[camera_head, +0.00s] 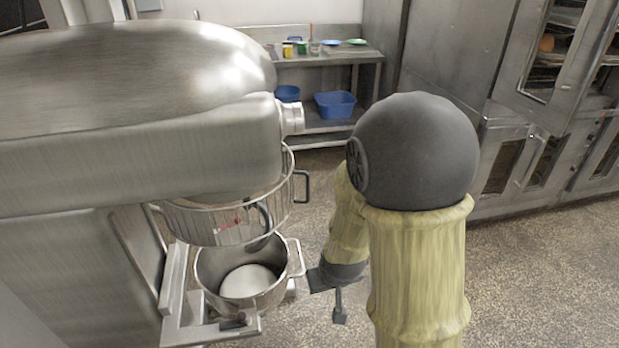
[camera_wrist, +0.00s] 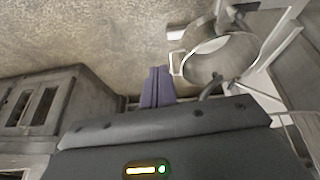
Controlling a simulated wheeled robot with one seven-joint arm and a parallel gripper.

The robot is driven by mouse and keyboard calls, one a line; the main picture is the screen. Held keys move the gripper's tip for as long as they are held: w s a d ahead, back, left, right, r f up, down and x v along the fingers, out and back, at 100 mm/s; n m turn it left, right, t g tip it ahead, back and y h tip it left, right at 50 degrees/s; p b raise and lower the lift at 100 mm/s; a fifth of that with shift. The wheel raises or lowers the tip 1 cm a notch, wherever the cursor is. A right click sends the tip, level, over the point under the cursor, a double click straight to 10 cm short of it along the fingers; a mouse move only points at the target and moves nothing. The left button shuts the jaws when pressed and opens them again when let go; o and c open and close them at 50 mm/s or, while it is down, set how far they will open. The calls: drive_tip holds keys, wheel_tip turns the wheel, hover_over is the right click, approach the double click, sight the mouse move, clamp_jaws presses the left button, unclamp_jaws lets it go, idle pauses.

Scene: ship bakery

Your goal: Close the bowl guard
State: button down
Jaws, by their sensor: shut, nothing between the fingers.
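The bowl guard (camera_head: 222,228) is a round wire cage under the mixer head, above the steel bowl (camera_head: 214,281). One dark handle (camera_head: 302,187) sticks out on its right side, and another dark handle shows at its front. I cannot tell how far round the guard is turned. The bowl stands upright in its cradle with pale stuff inside; it also shows in the wrist view (camera_wrist: 219,58). My gripper (camera_head: 340,318) is shut and empty, to the right of the bowl and lower than the guard, apart from both. Its fingers (camera_wrist: 157,85) are together in the wrist view.
The large steel mixer (camera_head: 130,100) fills the left. A steel table (camera_head: 332,57) with blue tubs on its lower shelf stands at the back. Steel oven cabinets (camera_head: 510,150) line the right. Speckled floor (camera_head: 540,270) is clear to the right of my arm.

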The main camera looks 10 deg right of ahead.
sight(307, 182)
drive_tip(key=w+d+r+n+t+h+p, duration=0.2)
drive_tip(key=w+d+n+t+h+p, duration=0.25)
drive_tip(key=w+p, duration=0.5)
drive_tip(key=s+a+r+n+t+y+p, duration=0.1)
drive_tip(key=a+r+n+t+y+p, duration=0.3)
drive_tip(key=r+n+t+p, duration=0.4)
drive_tip(key=a+n+p, duration=0.1)
drive_tip(key=n, duration=0.3)
drive_tip(key=shift+s+r+t+p, duration=0.25)
drive_tip(key=shift+s+t+p, duration=0.05)
drive_tip(key=shift+t, duration=0.05)
drive_tip(key=shift+n+y, duration=0.25)
drive_tip(key=w+p, duration=0.3)
drive_tip(key=w, duration=0.3)
drive_tip(key=w+p, duration=0.3)
drive_tip(key=w, duration=0.3)
drive_tip(key=shift+w+d+r, duration=0.15)
drive_tip(key=shift+w+d, duration=0.05)
drive_tip(key=shift+w, duration=0.15)
drive_tip(key=shift+w+f+p, duration=0.2)
drive_tip(key=shift+w+p, duration=0.1)
drive_tip(key=shift+w, duration=0.35)
